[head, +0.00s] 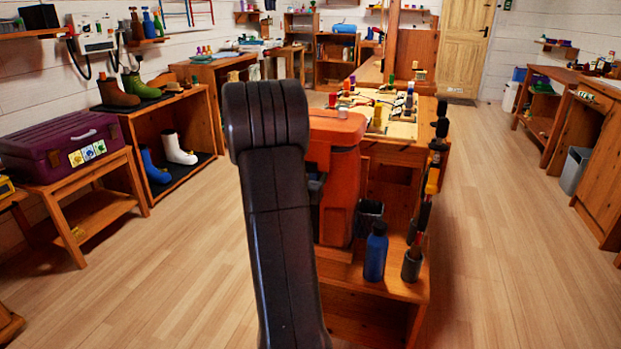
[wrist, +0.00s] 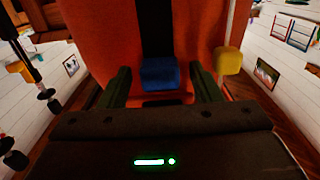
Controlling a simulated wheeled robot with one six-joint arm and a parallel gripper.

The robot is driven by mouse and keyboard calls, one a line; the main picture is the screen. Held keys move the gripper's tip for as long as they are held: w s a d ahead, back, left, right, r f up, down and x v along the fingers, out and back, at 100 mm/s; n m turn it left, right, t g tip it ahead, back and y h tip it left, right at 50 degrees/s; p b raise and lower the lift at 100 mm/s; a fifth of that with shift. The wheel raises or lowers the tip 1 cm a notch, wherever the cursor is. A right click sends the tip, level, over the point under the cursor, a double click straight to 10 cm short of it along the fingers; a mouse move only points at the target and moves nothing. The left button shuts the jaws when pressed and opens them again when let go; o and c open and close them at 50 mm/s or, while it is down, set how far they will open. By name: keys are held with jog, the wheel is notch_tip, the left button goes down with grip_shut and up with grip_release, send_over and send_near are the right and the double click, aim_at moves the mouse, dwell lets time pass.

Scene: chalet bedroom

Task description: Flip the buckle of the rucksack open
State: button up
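The orange rucksack (head: 342,185) stands upright on a low wooden bench in the head view, partly hidden behind my arm. In the wrist view its orange front (wrist: 110,35) fills the middle. A dark strap (wrist: 156,28) runs down it to a blue buckle (wrist: 160,74). My gripper (wrist: 163,80) is open, with one dark finger on each side of the buckle and gaps to both sides. I cannot tell how far the buckle is from the fingertips in depth. My arm hides the buckle and gripper in the head view.
A yellow block-like part (wrist: 228,61) is close to the right finger. A blue bottle (head: 376,252) and upright poles (head: 424,205) stand on the bench right of the rucksack. A long cluttered table (head: 395,128) is behind. The floor (head: 510,240) on the right is clear.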

grip_shut()
notch_tip(320, 180, down, 4)
jog(key=b, duration=0.3)
jog(key=shift+f, duration=0.15)
jog(key=shift+o, duration=0.2)
grip_release()
jog(key=p+v, duration=0.2)
jog(key=v, duration=1.2)
